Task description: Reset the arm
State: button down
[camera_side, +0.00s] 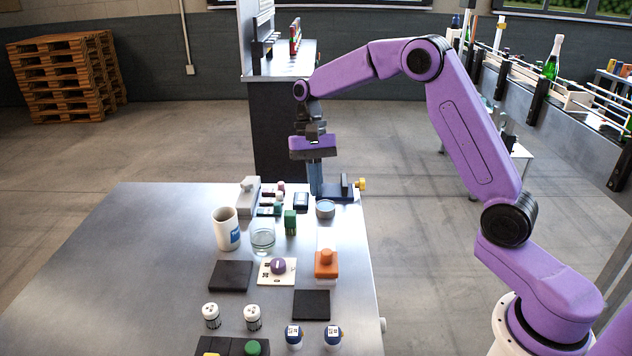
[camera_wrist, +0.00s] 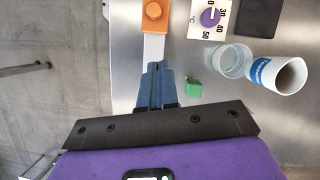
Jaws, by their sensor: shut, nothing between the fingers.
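My gripper (camera_side: 316,188) points down above the far right part of the metal table (camera_side: 150,260). Its blue fingers are pressed together and hold nothing. They also show in the wrist view (camera_wrist: 157,68), in front of the orange-knobbed device. In the side view the fingers stand close to a dark fixture (camera_side: 340,192) with a yellow knob; I cannot tell whether they touch it. My arm is bent, reaching in from the right.
A white mug (camera_side: 227,230), a glass (camera_side: 262,238), a purple dial (camera_side: 278,266) and an orange-topped device (camera_side: 326,262) stand nearer. The table's left side is clear.

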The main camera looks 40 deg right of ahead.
jog(key=s+a+r+n+t+h, duration=0.1)
jog(key=s+a+r+n, duration=0.2)
jog(key=s, duration=0.4)
jog(key=s+a+n+h, duration=0.1)
jog(key=s+a+n, duration=0.2)
jog(key=s+n, duration=0.3)
jog(key=s+d+n+t, duration=0.1)
jog(key=s+n, duration=0.3)
jog(key=s, duration=0.6)
jog(key=s+d+f+n+t, duration=0.1)
jog(key=s+d+n, duration=0.2)
jog(key=s, duration=0.7)
jog(key=n, duration=0.2)
jog(key=shift+s+d+f+n+t, duration=0.15)
jog(key=shift+d+f+n+t, duration=0.15)
jog(key=shift+d+t, duration=0.1)
